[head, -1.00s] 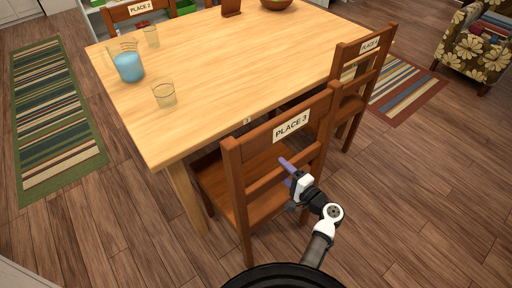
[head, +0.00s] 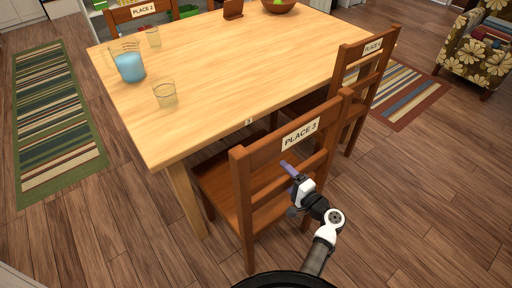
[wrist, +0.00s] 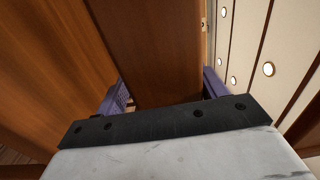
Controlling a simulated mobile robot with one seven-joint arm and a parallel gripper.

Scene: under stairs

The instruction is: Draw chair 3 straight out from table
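Chair 3 (head: 246,205) is brown wood with a "PLACE 3" label on its top rail. It stands at the near long side of the light wooden table (head: 215,75), its seat partly under the tabletop edge. My gripper (head: 289,168) is at the chair's back, at the lower rail below the label. In the wrist view, the purple fingers of my gripper (wrist: 163,92) lie on both sides of a brown wooden bar of chair 3 (wrist: 155,50), seemingly closed on it. The exact finger contact is partly hidden.
Another chair (head: 362,80) stands close to the right of chair 3. A pitcher of blue liquid (head: 130,67) and glasses (head: 165,95) stand on the table. A striped rug (head: 55,120) lies left, another (head: 408,92) right. The near right floor (head: 430,210) is clear.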

